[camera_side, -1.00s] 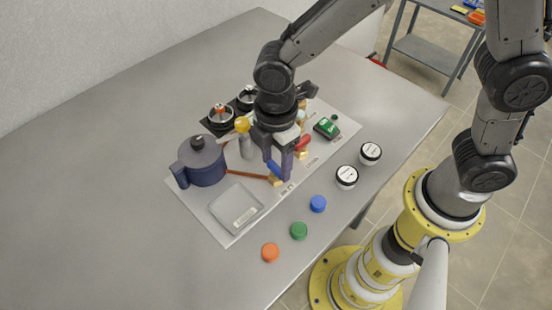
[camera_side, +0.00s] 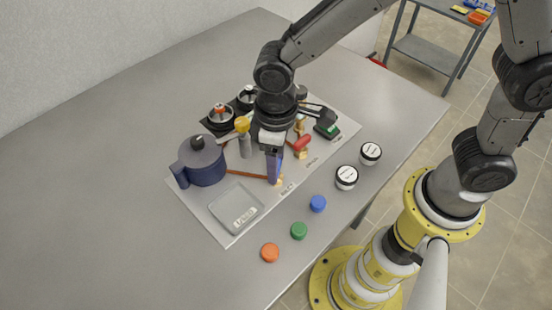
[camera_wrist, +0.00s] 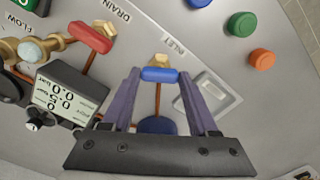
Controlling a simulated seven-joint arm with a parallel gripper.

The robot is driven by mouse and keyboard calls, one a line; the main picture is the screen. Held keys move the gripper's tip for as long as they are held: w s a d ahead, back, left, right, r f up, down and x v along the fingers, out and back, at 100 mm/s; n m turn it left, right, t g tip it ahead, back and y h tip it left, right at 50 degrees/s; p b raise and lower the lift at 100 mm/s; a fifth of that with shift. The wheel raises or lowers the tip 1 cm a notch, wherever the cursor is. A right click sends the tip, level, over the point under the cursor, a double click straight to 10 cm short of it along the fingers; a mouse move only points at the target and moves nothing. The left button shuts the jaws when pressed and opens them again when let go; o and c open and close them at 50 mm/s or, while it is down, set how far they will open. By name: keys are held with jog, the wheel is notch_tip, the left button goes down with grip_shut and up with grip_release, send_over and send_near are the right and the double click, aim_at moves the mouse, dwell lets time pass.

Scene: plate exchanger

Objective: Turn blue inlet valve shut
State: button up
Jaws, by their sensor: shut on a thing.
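The blue inlet valve handle (camera_wrist: 160,74) is between my gripper's two fingertips (camera_wrist: 160,76) in the wrist view, its ends at the fingers. It lies crosswise to the thin copper pipe (camera_wrist: 157,98). Its brass body (camera_wrist: 155,60) shows just beyond it, near the INLET label (camera_wrist: 174,45). In the side view my gripper (camera_side: 274,180) points down at the valve on the panel's front part. The fingers appear nearly in line there and hide most of the blue handle.
The red drain valve handle (camera_wrist: 90,37) is close beside the valve. Blue (camera_side: 318,204), green (camera_side: 299,231) and orange (camera_side: 270,252) caps lie on clear table in front.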

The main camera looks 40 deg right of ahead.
jog(key=m, duration=0.6)
jog(key=shift+r, duration=0.1)
jog(key=shift+m, duration=0.3)
dwell(0.3)
jog(key=o, duration=1.4)
notch_tip(320, 180, up, 14)
jog(key=shift+f, duration=0.1)
jog(key=shift+d, duration=0.1)
